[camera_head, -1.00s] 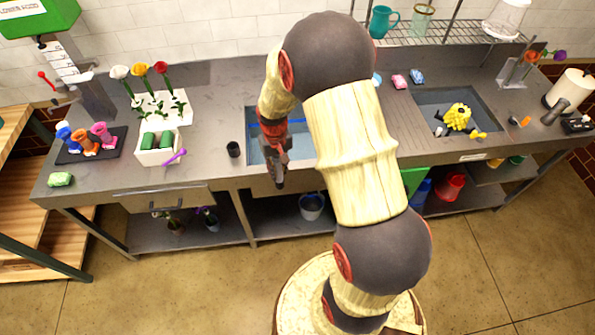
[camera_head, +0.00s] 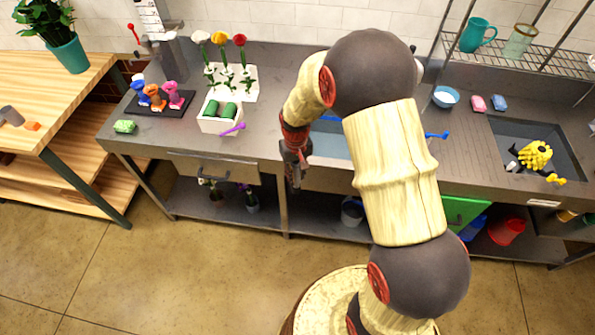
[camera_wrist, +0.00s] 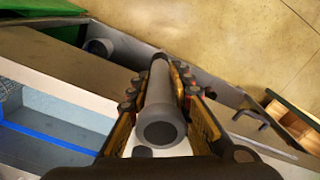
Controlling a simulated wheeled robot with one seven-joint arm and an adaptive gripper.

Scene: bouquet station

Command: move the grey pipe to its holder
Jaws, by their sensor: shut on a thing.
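My gripper (camera_head: 293,168) is in front of the counter's edge, left of the middle sink, with its fingers pointing down. In the wrist view my gripper (camera_wrist: 159,88) is shut on the grey pipe (camera_wrist: 160,122). One round, hollow end of the pipe faces the camera, and its body runs away between the two fingers. In the head view the pipe is too small and dark to tell from the gripper. I cannot make out which thing is the pipe's holder.
A wooden table (camera_head: 62,88) stands at the left with a potted plant (camera_head: 62,40). On the counter are a white box with green rolls (camera_head: 212,122), a flower rack (camera_head: 243,90) and a dark mat with colourful figures (camera_head: 187,98). Open floor (camera_head: 170,270) lies in front.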

